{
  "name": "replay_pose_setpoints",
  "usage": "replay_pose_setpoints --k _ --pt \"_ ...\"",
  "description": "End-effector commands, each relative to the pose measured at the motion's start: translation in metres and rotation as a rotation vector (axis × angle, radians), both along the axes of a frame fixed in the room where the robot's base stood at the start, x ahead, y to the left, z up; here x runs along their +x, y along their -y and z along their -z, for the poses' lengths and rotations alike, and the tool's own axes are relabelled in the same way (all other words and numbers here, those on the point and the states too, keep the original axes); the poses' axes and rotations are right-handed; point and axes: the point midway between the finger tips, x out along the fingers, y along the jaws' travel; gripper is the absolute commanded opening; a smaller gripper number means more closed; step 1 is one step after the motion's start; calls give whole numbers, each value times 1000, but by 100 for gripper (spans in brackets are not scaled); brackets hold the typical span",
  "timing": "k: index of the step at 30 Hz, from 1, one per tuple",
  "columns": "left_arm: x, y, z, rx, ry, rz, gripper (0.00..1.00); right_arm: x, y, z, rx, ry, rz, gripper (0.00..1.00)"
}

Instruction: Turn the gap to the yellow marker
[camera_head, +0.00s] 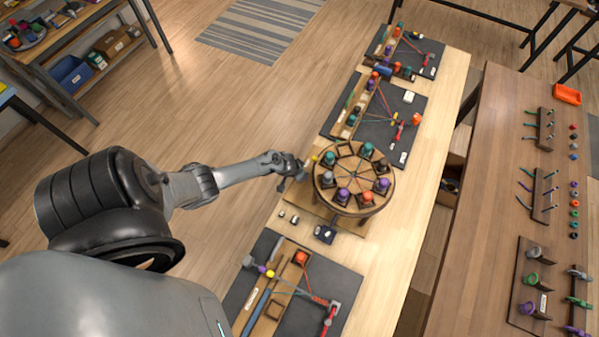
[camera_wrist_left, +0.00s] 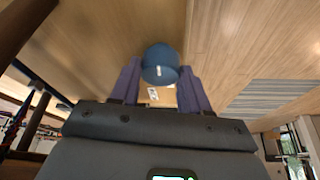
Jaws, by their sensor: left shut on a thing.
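The round wooden braiding disc (camera_head: 353,176) stands on the pale table. Several spools in teal, orange and purple sit around its rim. A spot at its far edge (camera_head: 345,149) looks empty of a spool and seems to be the gap. A small yellow piece (camera_head: 314,159), likely the marker, shows at the disc's left edge. My left gripper (camera_head: 296,165) is just left of the disc. In the left wrist view its fingers (camera_wrist_left: 157,88) are shut on a round dark blue knob (camera_wrist_left: 160,63). The fingertips are hard to make out in the head view. My right gripper is out of view.
A dark mat with cords and a wooden rack (camera_head: 240,300) lies nearer on the table. Two similar mats (camera_head: 410,110) lie beyond the disc. A small dark box (camera_head: 325,234) sits close below the disc. A brown table (camera_head: 490,180) with racks stands at right.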

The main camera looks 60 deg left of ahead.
Motion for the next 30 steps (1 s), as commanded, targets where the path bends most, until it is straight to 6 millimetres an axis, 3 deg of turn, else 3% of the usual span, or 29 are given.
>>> replay_pose_setpoints --k 11,12,17,30 --pt "1 0 0 1 1 -4 15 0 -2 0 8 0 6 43" --pt "0 0 0 1 1 -4 49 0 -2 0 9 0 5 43" --pt "0 0 0 1 1 -4 71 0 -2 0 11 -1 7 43" --pt "-2 1 -7 0 1 -4 71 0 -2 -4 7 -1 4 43"
